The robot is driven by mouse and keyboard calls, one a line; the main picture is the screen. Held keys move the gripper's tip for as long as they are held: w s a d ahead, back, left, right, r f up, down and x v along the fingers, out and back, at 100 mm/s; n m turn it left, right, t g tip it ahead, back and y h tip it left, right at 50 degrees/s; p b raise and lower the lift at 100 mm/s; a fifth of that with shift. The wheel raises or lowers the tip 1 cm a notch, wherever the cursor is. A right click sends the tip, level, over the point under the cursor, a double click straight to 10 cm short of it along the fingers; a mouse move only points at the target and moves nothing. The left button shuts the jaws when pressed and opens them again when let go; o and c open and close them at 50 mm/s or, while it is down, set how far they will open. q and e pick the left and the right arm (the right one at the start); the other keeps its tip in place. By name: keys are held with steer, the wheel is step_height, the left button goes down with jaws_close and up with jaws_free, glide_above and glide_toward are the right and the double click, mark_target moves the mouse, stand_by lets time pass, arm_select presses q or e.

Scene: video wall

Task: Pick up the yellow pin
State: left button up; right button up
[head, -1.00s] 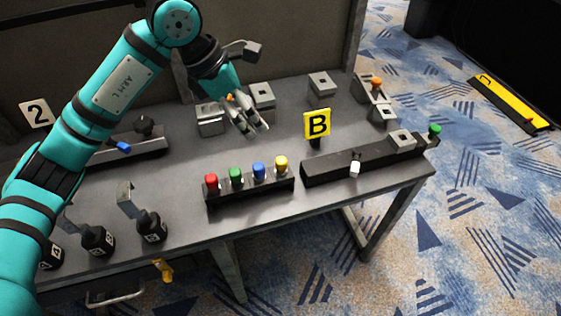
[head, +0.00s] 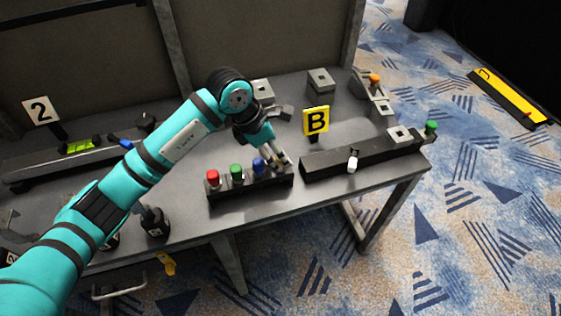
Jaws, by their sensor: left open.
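A black rack (head: 228,191) stands near the table's front edge. It holds a red pin (head: 213,178), a green pin (head: 237,173) and a blue pin (head: 259,167) upright in a row. The yellow pin's place is at the rack's right end, where my left gripper (head: 279,163) now covers it, so I cannot clearly make it out. The left gripper is open and points down at that end, with its fingertips around or just above the yellow pin's spot. My right gripper is not in view.
A black bar (head: 330,165) with a white-tipped lever (head: 352,162) lies right of the rack. A yellow B sign (head: 316,121) stands behind it. Grey blocks (head: 320,80) sit at the back. A number 2 sign (head: 41,111) is at left.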

arm_select(q)
steer(key=shift+x, duration=1.45)
steer(key=shift+d+r, duration=0.1)
jaws_close()
